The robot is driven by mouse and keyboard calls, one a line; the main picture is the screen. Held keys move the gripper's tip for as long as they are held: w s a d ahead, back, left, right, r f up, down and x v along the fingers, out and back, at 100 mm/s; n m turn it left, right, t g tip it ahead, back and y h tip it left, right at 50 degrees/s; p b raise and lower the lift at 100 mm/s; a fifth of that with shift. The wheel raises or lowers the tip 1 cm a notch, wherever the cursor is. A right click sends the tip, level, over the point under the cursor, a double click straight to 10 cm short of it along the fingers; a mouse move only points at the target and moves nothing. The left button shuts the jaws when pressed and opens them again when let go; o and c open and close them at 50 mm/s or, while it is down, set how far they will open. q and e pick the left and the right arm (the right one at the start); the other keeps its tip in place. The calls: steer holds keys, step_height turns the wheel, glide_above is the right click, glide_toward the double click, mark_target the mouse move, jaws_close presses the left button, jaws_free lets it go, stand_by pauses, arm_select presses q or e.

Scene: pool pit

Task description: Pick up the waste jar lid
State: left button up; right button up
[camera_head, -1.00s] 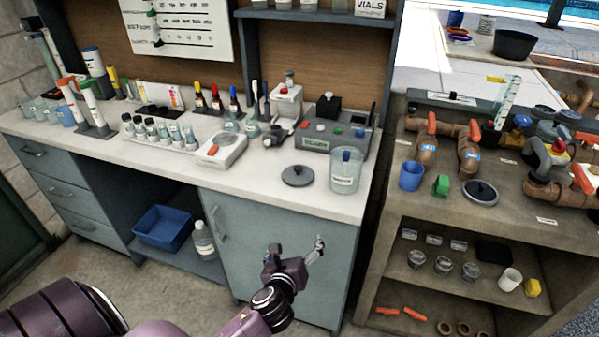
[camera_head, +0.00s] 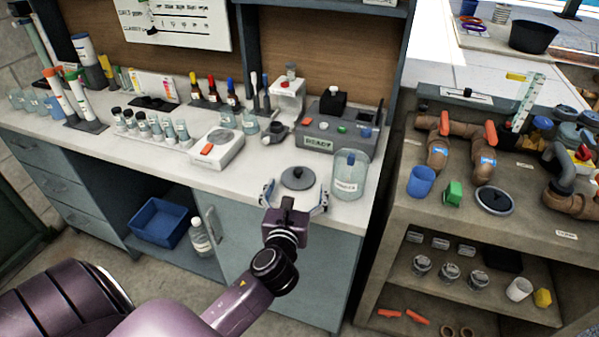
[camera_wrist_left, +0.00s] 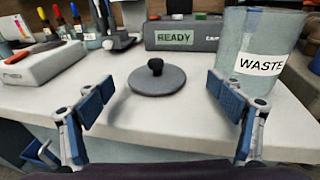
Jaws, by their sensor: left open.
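The waste jar lid is a round grey disc with a black knob (camera_head: 298,178). It lies flat on the white counter, and it shows between my fingers in the left wrist view (camera_wrist_left: 157,80). The clear waste jar (camera_head: 348,174) stands just right of the lid; its WASTE label shows in the left wrist view (camera_wrist_left: 262,52). My left gripper (camera_head: 296,196) is wide open and empty at the counter's front edge, its fingers (camera_wrist_left: 157,98) pointing toward the lid from the near side, apart from it. My right gripper is out of view.
A grey device reading READY (camera_head: 318,142) stands behind the lid. The white counter (camera_head: 255,178) is clear around the lid's left side. A concrete shelf (camera_head: 395,208) with pipes is at right.

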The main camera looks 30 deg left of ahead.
mark_target(298, 175)
arm_select(q)
steer(key=shift+w+a, duration=0.25)
steer(key=shift+w, duration=0.2)
steer(key=x, duration=0.2)
steer(key=shift+w+a+p, duration=0.2)
steer(key=shift+a+p, duration=0.1)
steer(key=shift+a, duration=0.1)
steer(key=shift+x, duration=1.1)
steer(key=shift+w+a+f, duration=0.15)
steer(key=shift+w+f, duration=0.05)
steer(key=shift+c, duration=0.2)
steer(key=c, duration=1.2)
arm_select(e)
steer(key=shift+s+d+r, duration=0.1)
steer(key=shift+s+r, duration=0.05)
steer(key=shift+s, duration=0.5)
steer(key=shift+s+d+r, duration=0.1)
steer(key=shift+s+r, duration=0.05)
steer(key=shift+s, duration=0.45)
arm_select(q)
steer(key=shift+r, duration=0.15)
